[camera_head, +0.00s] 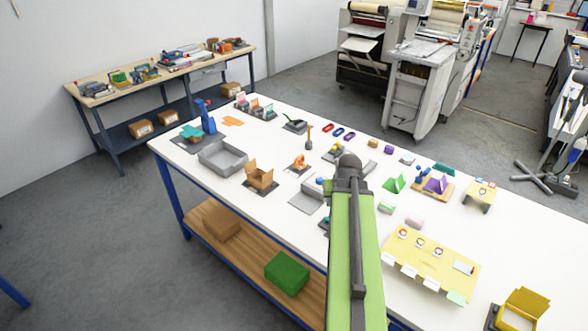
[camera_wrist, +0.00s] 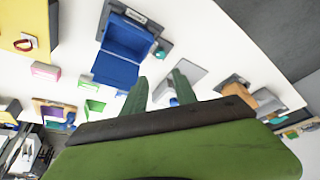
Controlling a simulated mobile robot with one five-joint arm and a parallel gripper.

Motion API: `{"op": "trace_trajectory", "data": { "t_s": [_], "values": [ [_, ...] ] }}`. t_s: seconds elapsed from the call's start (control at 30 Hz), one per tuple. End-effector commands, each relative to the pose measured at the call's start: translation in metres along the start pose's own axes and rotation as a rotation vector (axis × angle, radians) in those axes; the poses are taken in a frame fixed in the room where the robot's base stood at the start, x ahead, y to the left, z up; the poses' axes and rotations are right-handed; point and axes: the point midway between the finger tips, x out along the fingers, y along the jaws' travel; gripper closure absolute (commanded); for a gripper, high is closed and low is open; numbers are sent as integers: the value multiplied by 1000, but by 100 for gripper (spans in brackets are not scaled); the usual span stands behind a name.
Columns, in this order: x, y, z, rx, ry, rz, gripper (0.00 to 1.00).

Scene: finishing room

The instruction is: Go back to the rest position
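My green arm reaches out over the white table (camera_head: 290,140) in the head view, and its far end hides my gripper there. In the wrist view the two greenish fingers of my gripper (camera_wrist: 160,90) stand apart, with a gap between them. I see nothing held in the gap; a grey plate and a small blue thing show beyond the fingers. An open blue box (camera_wrist: 123,40) lies beyond the left finger, apart from it as far as I can tell. Part of the table behind my arm is hidden.
The table carries a grey tray (camera_head: 240,163), a cardboard box (camera_head: 259,183), a yellow board (camera_head: 456,274) and many small items. A lower shelf holds a green box (camera_head: 287,273). A workbench (camera_head: 90,76) stands back left and a printing machine (camera_head: 420,75) behind the table.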

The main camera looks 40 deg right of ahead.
Motion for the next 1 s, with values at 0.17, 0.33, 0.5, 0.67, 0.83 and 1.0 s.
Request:
{"op": "trace_trajectory", "data": {
  "t_s": [0.17,0.33,0.5,0.67,0.83,1.0],
  "values": [
    [4,-10,0,-15,0,-6,66],
    [36,-109,5,-159,0,-66,66],
    [61,-253,47,-379,-35,-146,66],
    [70,-361,123,-549,-132,-190,66],
    [62,-403,196,-617,-280,-164,66],
    [51,-379,210,-536,-389,-103,66]
  ]
}}
